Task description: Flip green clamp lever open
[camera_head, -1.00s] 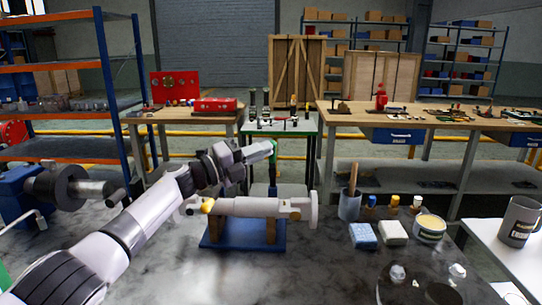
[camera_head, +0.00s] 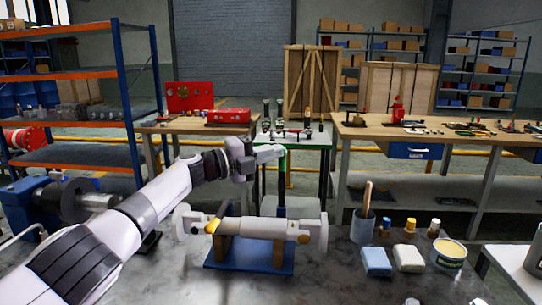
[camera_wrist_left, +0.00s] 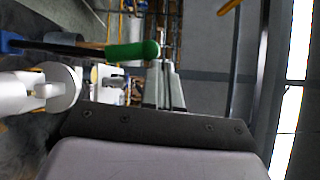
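The green clamp lever (camera_head: 282,165) stands upright behind the pale cylindrical workpiece (camera_head: 258,228) in the head view. The workpiece lies across a blue stand (camera_head: 225,255) on the dark bench. My left gripper (camera_head: 272,152) is at the top of the lever, its fingers pointing right; the head view does not settle whether they touch. In the left wrist view the lever's rounded green grip (camera_wrist_left: 132,51) comes in from the left and ends beside my fingertips (camera_wrist_left: 163,68). The fingers are close together with nothing seen between them. My right gripper is out of view.
A cup with a brush (camera_head: 363,225), small bottles (camera_head: 411,226), a blue sponge (camera_head: 376,261), a white block (camera_head: 408,258) and a tin (camera_head: 447,252) stand right of the workpiece. A blue-and-orange shelf (camera_head: 130,100) rises at left.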

